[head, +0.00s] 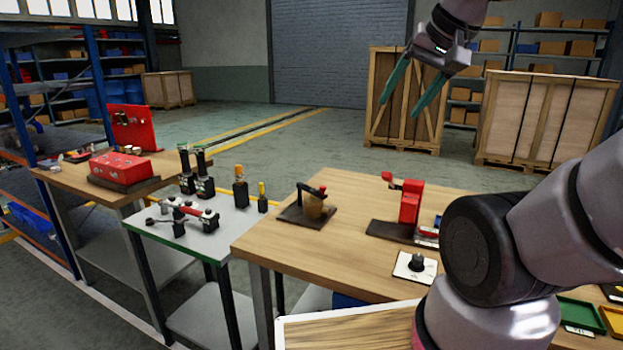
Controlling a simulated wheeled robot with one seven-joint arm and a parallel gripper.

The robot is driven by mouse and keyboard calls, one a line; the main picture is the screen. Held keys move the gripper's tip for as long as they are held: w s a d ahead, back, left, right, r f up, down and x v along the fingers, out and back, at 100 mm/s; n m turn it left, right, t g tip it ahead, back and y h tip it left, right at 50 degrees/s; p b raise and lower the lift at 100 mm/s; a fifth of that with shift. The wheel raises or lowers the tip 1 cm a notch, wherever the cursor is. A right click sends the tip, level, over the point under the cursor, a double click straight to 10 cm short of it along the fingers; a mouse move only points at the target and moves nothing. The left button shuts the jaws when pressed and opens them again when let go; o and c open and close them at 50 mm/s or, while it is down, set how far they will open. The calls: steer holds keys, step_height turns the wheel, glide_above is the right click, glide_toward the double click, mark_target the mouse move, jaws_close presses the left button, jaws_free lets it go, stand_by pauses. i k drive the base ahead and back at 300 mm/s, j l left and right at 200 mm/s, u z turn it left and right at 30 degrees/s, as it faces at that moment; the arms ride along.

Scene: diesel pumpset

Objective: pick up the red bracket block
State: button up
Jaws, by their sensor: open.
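A red upright bracket-shaped block (410,202) stands on a dark base plate (388,231) on the near wooden table. A small red knob or arm sticks out to its upper left. I cannot tell for certain whether this is the bracket block the task names. My gripper (398,120) is high in the picture, well above the tables. Its two green fingers are spread apart and point downward, with nothing between them. My arm covers the table to the right of the red block.
The near wooden table (275,241) also bears a clamp-like fixture (309,204) and a white plate with a black knob (415,267). A grey table (150,228) holds several black-and-red tools. A red box (121,167) sits on the left table. Green (578,314) and yellow trays are at lower right.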

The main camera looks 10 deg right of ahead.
mark_target(426, 232)
steer(key=z, duration=0.9)
